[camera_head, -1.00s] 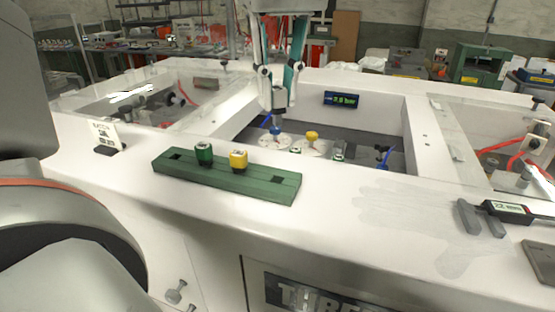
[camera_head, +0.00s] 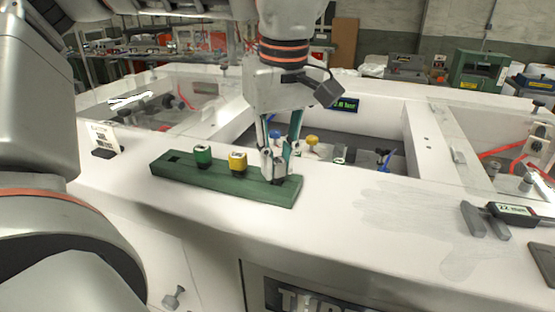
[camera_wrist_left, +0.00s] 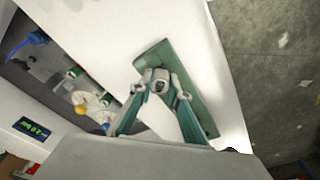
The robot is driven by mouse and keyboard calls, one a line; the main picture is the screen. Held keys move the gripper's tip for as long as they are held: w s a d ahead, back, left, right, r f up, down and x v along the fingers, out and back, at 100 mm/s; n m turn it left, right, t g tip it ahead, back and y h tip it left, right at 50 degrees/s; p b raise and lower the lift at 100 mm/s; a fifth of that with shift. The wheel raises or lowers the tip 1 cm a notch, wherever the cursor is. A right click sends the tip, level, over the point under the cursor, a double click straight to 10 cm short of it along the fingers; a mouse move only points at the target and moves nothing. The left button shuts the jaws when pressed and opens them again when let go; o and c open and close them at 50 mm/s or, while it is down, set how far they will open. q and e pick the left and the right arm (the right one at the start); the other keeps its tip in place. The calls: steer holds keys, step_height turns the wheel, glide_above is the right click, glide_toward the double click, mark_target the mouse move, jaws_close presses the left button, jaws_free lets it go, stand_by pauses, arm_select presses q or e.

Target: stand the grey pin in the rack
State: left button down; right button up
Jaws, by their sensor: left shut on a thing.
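The green rack (camera_head: 217,180) lies on the white ledge; it also shows in the left wrist view (camera_wrist_left: 200,108). A green-topped pin (camera_head: 203,155) and a yellow-topped pin (camera_head: 238,161) stand in it, and its left-end square hole (camera_head: 174,158) is empty. My left gripper (camera_head: 278,176) points down over the rack's right end, shut on the grey pin. The grey pin (camera_wrist_left: 159,85) shows between the fingertips in the left wrist view, over the rack. The fingers mostly hide the pin in the head view, and I cannot tell how deep it sits in the right-end hole.
Behind the rack is a sunken bay with a yellow knob (camera_head: 311,140), a blue valve (camera_head: 384,157) and a small display (camera_head: 343,104). A small sign (camera_head: 104,140) stands left of the rack. A caliper-like gauge (camera_head: 512,212) lies at the right. The ledge between is clear.

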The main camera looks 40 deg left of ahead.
arm_select(q)
steer(key=shift+s, duration=0.1)
steer(key=c, duration=1.9)
jaws_free()
steer(key=shift+f, duration=0.15)
step_height(320, 180, up, 12)
steer(key=d+p, duration=0.1)
steer(key=shift+s+d+r, duration=0.2)
steer(key=shift+s, duration=0.1)
